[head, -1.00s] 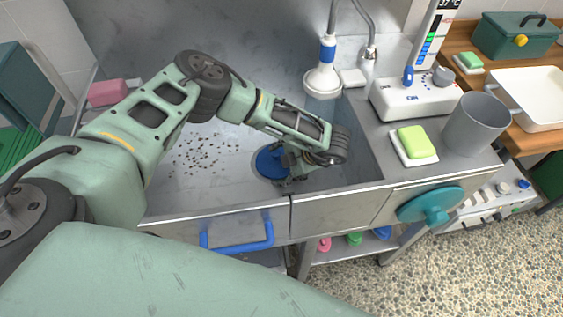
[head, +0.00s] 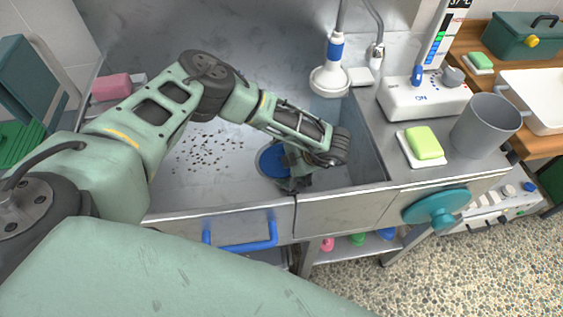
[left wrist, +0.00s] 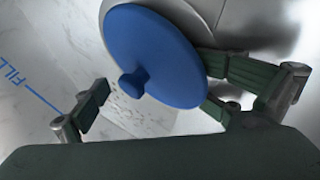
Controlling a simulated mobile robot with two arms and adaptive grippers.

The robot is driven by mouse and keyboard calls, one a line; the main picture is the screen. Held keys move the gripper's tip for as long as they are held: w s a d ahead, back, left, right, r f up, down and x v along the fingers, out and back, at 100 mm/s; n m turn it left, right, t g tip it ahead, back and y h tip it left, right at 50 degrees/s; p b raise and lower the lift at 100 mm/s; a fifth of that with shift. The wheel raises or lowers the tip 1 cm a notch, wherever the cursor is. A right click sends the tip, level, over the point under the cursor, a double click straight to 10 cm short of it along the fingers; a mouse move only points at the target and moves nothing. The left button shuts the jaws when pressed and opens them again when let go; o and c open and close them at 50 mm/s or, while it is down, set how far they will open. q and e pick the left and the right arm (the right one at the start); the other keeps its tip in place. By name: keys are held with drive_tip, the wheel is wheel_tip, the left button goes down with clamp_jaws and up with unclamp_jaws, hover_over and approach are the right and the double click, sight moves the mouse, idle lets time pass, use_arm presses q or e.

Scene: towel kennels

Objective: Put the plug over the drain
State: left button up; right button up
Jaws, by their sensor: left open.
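The plug is a round blue disc (head: 270,159) with a small knob, low in the steel basin near its front wall. In the left wrist view the plug (left wrist: 155,50) fills the upper middle, its knob facing the camera. My left gripper (head: 291,177) is at the plug's front right side in the head view. In the left wrist view its dark fingers (left wrist: 155,88) are spread wide, with the knob between them and no visible grip. A grey rounded surface shows behind the plug's edge; I cannot tell whether it is the drain. My right gripper is not in view.
The steel basin (head: 225,180) has dark specks on its floor, left of the plug. A soap dish with green soap (head: 424,143), a grey cup (head: 486,125) and a white device (head: 425,98) stand on the right ledge. Pink soap (head: 112,87) lies at left.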

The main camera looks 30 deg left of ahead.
use_arm(q)
drive_tip(key=shift+d+r, duration=0.25)
drive_tip(key=shift+d, duration=0.1)
drive_tip(key=w+v, duration=0.1)
drive_tip(key=v, duration=1)
drive_tip(key=shift+s+r, duration=0.25)
drive_tip(key=shift+s, duration=0.25)
drive_tip(key=shift+r, duration=0.1)
